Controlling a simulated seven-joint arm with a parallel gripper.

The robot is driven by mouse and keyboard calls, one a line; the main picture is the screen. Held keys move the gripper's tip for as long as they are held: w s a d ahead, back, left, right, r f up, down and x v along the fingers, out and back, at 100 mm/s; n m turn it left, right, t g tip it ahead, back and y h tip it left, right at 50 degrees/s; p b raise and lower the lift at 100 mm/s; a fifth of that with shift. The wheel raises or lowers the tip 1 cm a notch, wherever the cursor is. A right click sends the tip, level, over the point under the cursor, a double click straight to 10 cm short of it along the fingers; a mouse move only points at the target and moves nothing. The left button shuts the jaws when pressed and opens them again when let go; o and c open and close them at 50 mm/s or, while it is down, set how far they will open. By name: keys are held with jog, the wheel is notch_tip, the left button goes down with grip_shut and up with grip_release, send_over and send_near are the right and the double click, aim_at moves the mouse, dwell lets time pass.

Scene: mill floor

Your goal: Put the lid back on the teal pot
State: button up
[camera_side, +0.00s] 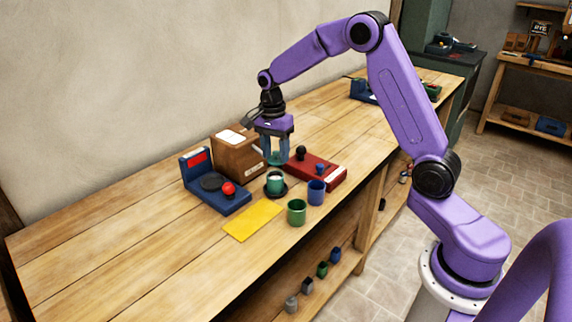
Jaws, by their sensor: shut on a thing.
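The lid appears held just above the pot's rim, with a small gap. The fingers partly hide the lid, so its exact tilt cannot be told.
A green cup (296,212) and a blue cup (317,192) stand in front. A red block with knobs (328,176) is close right. A brown box (236,155) stands behind, a blue device (233,205) left. A yellow sheet (252,220) lies flat. The bench's left end is clear.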

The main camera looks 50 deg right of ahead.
aim_at(274, 164)
jog(key=shift+w+d+f, duration=0.35)
jog(key=shift+w+f, duration=0.1)
jog(key=shift+f, duration=0.7)
jog(key=shift+w+d+f, duration=0.4)
jog(key=shift+f, duration=0.7)
jog(key=shift+w+d+f, duration=0.35)
jog(key=shift+w+f, duration=0.1)
jog(key=shift+f, duration=0.7)
jog(key=shift+f, duration=0.15)
dwell(0.4)
jog(key=o, duration=1.1)
jog(key=shift+w, duration=0.1)
jog(key=shift+c, duration=1.2)
